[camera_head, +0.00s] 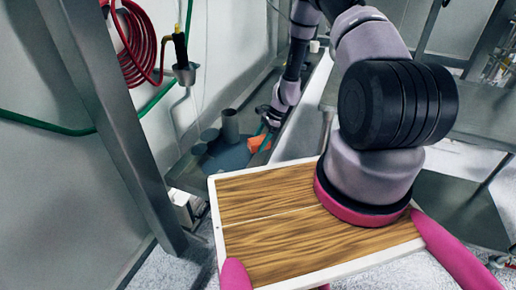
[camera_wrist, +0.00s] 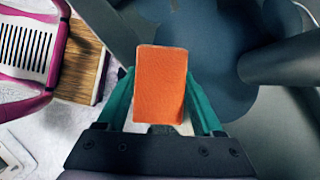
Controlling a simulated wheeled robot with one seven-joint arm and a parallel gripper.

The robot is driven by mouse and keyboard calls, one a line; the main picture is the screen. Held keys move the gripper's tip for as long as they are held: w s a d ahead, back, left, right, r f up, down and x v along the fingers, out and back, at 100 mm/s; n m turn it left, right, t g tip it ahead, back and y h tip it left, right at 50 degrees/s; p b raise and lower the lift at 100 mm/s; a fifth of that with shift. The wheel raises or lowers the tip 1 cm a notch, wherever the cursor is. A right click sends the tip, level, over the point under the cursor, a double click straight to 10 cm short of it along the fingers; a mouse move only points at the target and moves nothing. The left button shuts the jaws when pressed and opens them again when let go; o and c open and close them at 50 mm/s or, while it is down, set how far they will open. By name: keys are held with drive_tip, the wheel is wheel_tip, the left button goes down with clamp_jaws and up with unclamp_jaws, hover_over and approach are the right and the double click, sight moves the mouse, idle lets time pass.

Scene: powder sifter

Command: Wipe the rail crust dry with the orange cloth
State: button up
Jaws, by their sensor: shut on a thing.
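The orange cloth (camera_wrist: 160,85) is a flat, upright block-like pad between the teal fingers of my gripper (camera_wrist: 159,78) in the wrist view. My gripper is shut on it. In the head view the orange cloth (camera_head: 258,142) shows small at the end of my arm, over or beside a blue-grey surface (camera_head: 228,156). That surface also shows behind the cloth in the wrist view (camera_wrist: 215,85). I cannot tell whether the cloth touches it. I cannot make out the rail crust in either view.
A grey upright cylinder (camera_head: 230,125) stands on the blue-grey surface close to my gripper; a grey cylinder (camera_wrist: 285,60) also shows at the right of the wrist view. A steel post (camera_head: 110,115) stands at left. A red hose (camera_head: 138,42) hangs on the wall.

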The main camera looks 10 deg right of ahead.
drive_tip(key=shift+r, duration=1.1)
